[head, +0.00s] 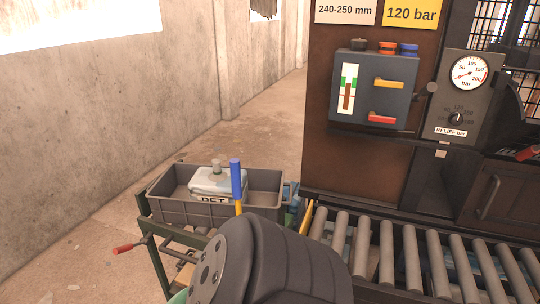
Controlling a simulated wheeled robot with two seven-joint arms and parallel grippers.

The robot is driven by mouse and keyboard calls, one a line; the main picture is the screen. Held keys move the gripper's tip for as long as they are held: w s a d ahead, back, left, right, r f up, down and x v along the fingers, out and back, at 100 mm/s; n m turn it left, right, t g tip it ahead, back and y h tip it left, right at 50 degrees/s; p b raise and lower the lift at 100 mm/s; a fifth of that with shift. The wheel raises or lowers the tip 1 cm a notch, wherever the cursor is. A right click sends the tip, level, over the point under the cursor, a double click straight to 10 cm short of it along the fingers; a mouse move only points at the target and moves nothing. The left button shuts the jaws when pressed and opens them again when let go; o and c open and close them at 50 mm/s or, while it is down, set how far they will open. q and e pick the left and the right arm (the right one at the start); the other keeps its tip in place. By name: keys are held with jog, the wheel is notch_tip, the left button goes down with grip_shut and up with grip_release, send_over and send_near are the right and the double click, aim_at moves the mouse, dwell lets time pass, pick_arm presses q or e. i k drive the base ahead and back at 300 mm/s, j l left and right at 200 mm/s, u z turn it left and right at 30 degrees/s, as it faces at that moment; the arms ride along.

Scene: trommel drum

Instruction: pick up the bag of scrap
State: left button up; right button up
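A pale, greyish-white bag (218,180) lies in a grey crate (180,213) left of centre in the head view. The bag has a small grey-green knob or neck standing up from its top. A label that seems to read PET is on the crate's front, partly covered. A large dark rounded part, which looks like one of my arm links, fills the bottom middle and hides what is behind it. Neither of my grippers' fingers shows.
The crate rests on a green stand with a red-handled crank (123,249). A blue and yellow upright rod (236,179) stands in front of the crate. A roller conveyor (413,262) runs to the right, below a grey control box (374,89) and a pressure gauge (469,72).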

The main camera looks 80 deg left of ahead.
aim_at(208, 183)
jog(key=u, duration=3.15)
jog(key=l+u, duration=0.1)
jog(key=k+l, duration=0.05)
